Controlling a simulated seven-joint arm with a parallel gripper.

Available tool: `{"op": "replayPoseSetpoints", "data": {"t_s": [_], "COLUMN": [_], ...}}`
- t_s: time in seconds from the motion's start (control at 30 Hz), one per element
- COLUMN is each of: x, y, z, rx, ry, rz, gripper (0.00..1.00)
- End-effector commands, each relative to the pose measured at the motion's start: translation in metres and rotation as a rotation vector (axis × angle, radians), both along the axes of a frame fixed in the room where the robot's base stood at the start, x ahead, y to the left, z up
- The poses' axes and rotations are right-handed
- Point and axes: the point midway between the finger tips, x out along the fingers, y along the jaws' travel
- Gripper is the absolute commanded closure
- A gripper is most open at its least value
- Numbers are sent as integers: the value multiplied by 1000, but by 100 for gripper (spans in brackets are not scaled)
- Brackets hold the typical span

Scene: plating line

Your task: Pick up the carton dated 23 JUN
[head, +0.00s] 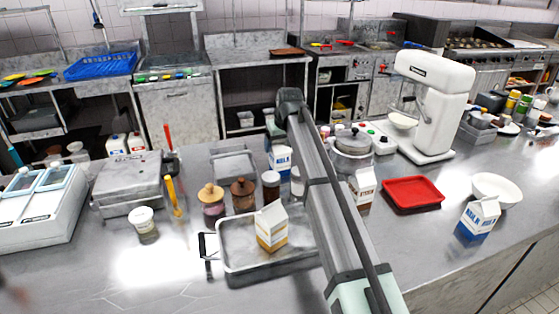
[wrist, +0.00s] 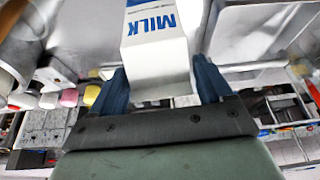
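A white and blue milk carton (head: 281,159) stands upright behind the tray in the head view, partly hidden by my arm. The wrist view shows a carton with blue MILK lettering (wrist: 155,45) between the two blue fingers of my gripper (wrist: 160,82). The fingers lie against its two sides with no clear gap. I cannot tell whether it is off the counter. An orange-based carton (head: 271,228) stands in the metal tray. A brown-based carton (head: 363,186) and another blue carton (head: 478,217) stand to the right. No date is legible on any carton.
The metal tray (head: 236,270) lies in front. Lidded jars (head: 243,195) stand close to the held carton's left. A pot (head: 353,141), stand mixer (head: 434,100), red tray (head: 412,193) and white bowl (head: 497,188) are to the right.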

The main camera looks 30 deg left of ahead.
Motion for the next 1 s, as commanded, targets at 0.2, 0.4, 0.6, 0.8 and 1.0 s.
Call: {"op": "replayPoseSetpoints", "data": {"t_s": [0.2, 0.4, 0.6, 0.8, 1.0], "x": [0, 0, 0, 0, 0], "y": [0, 0, 0, 0, 0], "z": [0, 0, 0, 0, 1], "rx": [0, 0, 0, 0, 1], "ry": [0, 0, 0, 0, -1], "rz": [0, 0, 0, 0, 0], "gripper": [43, 62, 81, 100, 100]}}
